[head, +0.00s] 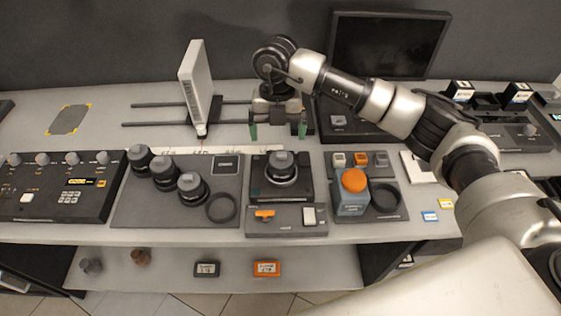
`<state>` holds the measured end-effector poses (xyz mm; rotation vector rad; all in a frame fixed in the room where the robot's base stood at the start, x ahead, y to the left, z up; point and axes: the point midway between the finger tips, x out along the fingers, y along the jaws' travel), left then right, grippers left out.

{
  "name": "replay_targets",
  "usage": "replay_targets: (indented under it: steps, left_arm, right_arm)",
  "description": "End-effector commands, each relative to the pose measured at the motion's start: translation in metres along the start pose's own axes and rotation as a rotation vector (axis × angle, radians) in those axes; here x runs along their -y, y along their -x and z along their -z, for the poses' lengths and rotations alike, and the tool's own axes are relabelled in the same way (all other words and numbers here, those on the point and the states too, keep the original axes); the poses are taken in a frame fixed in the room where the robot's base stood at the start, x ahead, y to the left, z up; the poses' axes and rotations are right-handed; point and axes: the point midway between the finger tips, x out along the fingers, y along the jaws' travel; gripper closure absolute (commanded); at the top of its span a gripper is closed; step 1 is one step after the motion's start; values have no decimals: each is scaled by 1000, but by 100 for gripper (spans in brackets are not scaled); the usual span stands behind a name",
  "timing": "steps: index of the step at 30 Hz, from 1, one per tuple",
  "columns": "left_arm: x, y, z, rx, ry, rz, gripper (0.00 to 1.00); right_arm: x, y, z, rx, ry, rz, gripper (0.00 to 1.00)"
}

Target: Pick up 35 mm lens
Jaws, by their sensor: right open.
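Three black lenses stand upright in a diagonal row on a dark grey mat (130,208): a rear one (140,157), a middle one (164,172) and a front one (192,187). A similar black lens-like piece (281,168) sits on a dark square unit (262,192) to their right. I cannot read which one is the 35 mm lens. My right gripper (277,131) is open and empty, with green-tipped fingers pointing down. It hovers behind and above the piece on the square unit, apart from it. My left gripper is not in view.
A white upright panel (197,84) stands on rails behind the mat. A control panel (62,188) lies left. A blue block with an orange knob (352,190) stands right. A black ring (221,207) lies beside the front lens. A monitor (388,45) stands behind.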

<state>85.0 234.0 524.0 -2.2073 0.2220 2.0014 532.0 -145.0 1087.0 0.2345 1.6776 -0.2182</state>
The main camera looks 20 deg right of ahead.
Motion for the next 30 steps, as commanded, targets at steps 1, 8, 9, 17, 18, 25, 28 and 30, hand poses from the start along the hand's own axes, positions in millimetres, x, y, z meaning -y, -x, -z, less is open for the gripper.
replay_targets:
  steps: [1,8,9,17,18,25,28,30]
  left_arm:
    - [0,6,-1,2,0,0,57]
    - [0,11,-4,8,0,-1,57]
    - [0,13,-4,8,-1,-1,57]
    - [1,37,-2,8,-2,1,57]
    - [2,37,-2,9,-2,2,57]
    - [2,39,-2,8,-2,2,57]
    - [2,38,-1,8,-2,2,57]
    - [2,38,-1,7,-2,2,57]
  right_arm:
    - [1,-8,1,-4,1,1,3]
    - [0,-34,1,-3,2,-3,3]
    - [0,-36,1,-3,2,-3,3]
    - [8,-69,4,-7,2,-3,3]
    - [7,-75,4,-5,3,-4,3]
    - [7,-88,3,-2,4,-6,3]
    - [7,-88,3,-2,5,-6,3]
    - [7,-88,3,-2,5,-6,9]
